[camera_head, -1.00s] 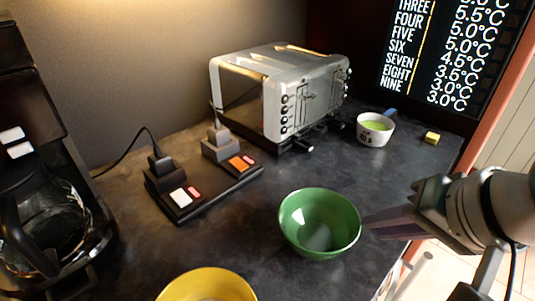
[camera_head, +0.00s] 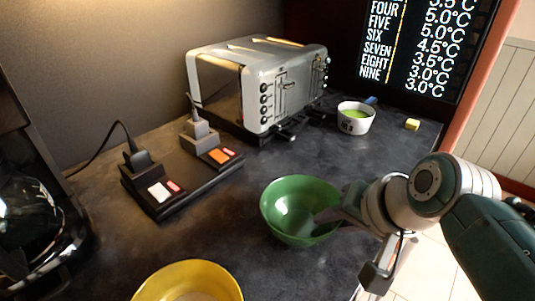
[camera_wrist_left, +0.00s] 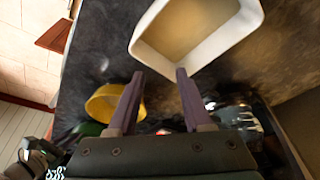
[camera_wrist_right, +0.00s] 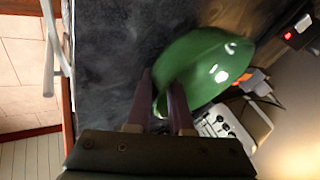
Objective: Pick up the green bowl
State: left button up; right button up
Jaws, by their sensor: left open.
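The green bowl (camera_head: 290,200) stands upright on the dark counter in the head view. It also shows in the right wrist view (camera_wrist_right: 205,65). My right gripper (camera_head: 325,216) reaches in from the right at the bowl's right rim, with a finger over the inside. In the right wrist view the right gripper's fingers (camera_wrist_right: 158,80) lie on either side of the near rim, with a narrow gap; whether they press on it is unclear. My left gripper (camera_wrist_left: 158,72) is open and empty in the left wrist view and outside the head view.
A yellow bowl (camera_head: 190,270) stands at the front edge of the picture. A toaster (camera_head: 235,85), a power strip (camera_head: 185,185) and a coffee maker (camera_head: 30,220) stand behind and left. A white cup (camera_head: 355,122) and a small yellow block (camera_head: 412,124) are at the back right.

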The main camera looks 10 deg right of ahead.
jog(key=shift+c, duration=0.2)
grip_shut()
dwell(1.1)
